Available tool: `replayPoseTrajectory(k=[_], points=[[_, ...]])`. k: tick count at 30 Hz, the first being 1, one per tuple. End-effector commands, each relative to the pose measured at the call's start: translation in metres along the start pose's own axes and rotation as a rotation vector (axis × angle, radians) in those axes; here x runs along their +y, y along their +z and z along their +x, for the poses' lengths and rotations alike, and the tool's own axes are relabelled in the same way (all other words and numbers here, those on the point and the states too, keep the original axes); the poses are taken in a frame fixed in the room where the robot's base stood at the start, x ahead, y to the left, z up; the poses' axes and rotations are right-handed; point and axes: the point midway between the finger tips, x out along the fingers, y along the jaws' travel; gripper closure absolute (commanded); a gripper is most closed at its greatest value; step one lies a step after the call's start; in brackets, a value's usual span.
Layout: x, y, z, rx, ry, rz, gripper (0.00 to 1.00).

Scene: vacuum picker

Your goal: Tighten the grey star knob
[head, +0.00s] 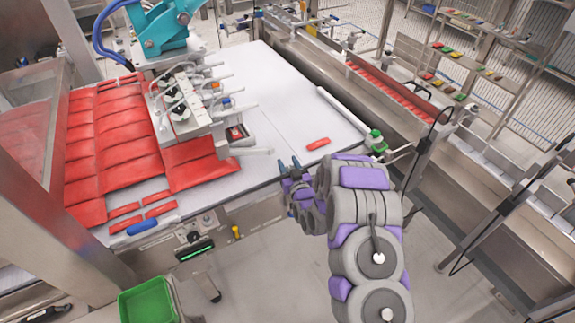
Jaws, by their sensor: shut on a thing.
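My gripper (289,164) is at the front edge of the white conveyor table (290,95), right of the picker head (190,105). Its dark fingers point away from me and are shut on a small part there, which seems to be the grey star knob. The fingers and the wrist hide the knob, so its shape and how far it is turned cannot be made out. My purple and grey arm reaches in from the lower right.
Red packs (110,140) cover the table's left side, and one red pack (318,143) lies alone near my gripper. A green-capped post (375,138) stands at the right corner. A blue-handled tool (153,225) lies at the front edge. A green bin (148,302) is below.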

Motion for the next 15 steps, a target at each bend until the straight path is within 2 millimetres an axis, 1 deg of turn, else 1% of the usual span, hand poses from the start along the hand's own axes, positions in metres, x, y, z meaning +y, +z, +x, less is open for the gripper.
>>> replayPoseTrajectory(k=[6, 15], points=[[-0.0002, -0.0007, 0.0004, 0.002, 0.038, 0.001, 0.86], [-0.0001, -0.0008, 0.0004, 0.002, 0.042, 0.0, 0.86]])
